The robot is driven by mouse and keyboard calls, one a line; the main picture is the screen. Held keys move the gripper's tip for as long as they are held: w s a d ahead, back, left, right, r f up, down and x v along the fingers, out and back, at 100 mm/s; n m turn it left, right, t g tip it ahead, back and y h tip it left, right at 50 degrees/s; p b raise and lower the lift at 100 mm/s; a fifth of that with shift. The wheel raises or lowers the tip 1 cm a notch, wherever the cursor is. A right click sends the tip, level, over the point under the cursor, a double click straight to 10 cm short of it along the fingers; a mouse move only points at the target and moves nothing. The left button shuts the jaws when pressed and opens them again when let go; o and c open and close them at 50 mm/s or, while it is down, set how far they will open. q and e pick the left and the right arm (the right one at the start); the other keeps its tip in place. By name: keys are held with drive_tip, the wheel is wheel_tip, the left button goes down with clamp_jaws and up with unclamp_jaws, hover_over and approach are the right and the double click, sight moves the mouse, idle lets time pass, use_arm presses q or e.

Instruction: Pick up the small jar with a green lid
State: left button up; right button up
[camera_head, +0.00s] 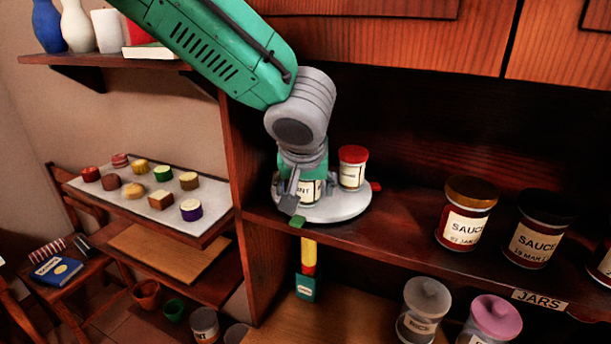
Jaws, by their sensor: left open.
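A small jar (309,190) with a white label, partly readable as "...NT", stands on a round white turntable (343,207) on the shelf. Green shows at its top, just under my wrist, but my gripper hides most of the lid. My left gripper (299,202) is open and points down at this jar. One grey finger with a green tip shows in front of the jar, on its left side. The other finger is hidden, and I cannot tell whether either touches the jar. My right gripper is not in view.
A red-lidded jar (351,170) stands close on the right on the same turntable. A dark upright panel (248,180) is just left. Sauce jars (467,213) stand farther right on the shelf. A tray (210,222) of small cakes is at left.

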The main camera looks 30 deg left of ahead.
use_arm(q)
drive_tip(key=shift+w+d+f, duration=0.1)
drive_tip(key=shift+d, duration=0.25)
drive_tip(key=shift+c, duration=0.3)
drive_tip(key=shift+d, duration=0.1)
drive_tip(key=c, duration=1.3)
drive_tip(key=shift+c, duration=0.5)
